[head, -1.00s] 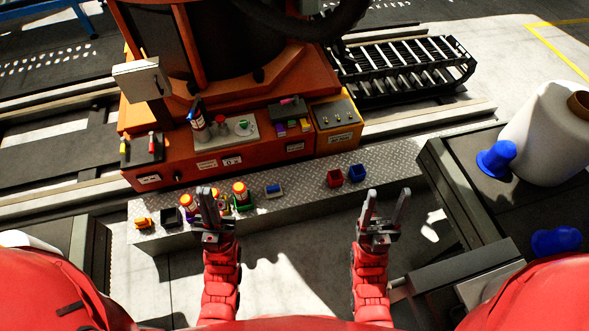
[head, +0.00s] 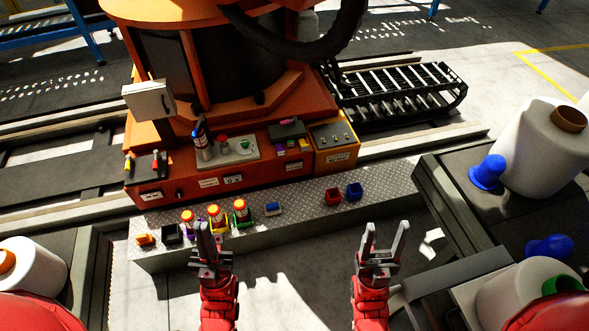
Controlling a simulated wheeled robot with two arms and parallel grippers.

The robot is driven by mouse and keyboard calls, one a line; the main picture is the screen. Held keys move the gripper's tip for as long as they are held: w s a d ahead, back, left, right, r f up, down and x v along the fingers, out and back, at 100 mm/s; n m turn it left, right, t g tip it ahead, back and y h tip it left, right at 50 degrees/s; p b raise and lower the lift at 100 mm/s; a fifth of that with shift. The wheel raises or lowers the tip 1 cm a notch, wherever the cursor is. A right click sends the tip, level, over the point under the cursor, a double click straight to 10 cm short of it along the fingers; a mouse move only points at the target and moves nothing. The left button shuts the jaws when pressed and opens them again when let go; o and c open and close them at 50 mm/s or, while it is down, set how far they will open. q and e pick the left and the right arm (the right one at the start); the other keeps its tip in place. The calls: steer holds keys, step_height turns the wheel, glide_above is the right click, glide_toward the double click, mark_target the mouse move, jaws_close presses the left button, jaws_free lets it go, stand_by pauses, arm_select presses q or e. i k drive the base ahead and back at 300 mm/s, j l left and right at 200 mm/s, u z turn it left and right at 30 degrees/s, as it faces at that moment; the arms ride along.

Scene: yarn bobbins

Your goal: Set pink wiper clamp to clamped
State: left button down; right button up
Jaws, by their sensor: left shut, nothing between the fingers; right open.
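A small dark block with a pink bar on top (head: 290,122), likely the pink wiper clamp, sits on the right part of the orange machine's front ledge. It is too small to tell whether it is clamped. My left gripper (head: 209,232) is shut and empty, in front of the metal step and partly overlapping the bottles in the picture. My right gripper (head: 384,235) is open and empty, in front of the step's right part. Both grippers are well short of the clamp.
A grey panel with buttons (head: 228,150) is left of the clamp. A large white bobbin (head: 540,150) stands at right.

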mark_target(293, 120)
steer(key=i+j, duration=0.15)
steer(key=i, duration=0.25)
steer(key=i+j, duration=0.2)
steer(key=i, duration=0.15)
steer(key=i+j+z, duration=0.1)
steer(key=i, duration=0.3)
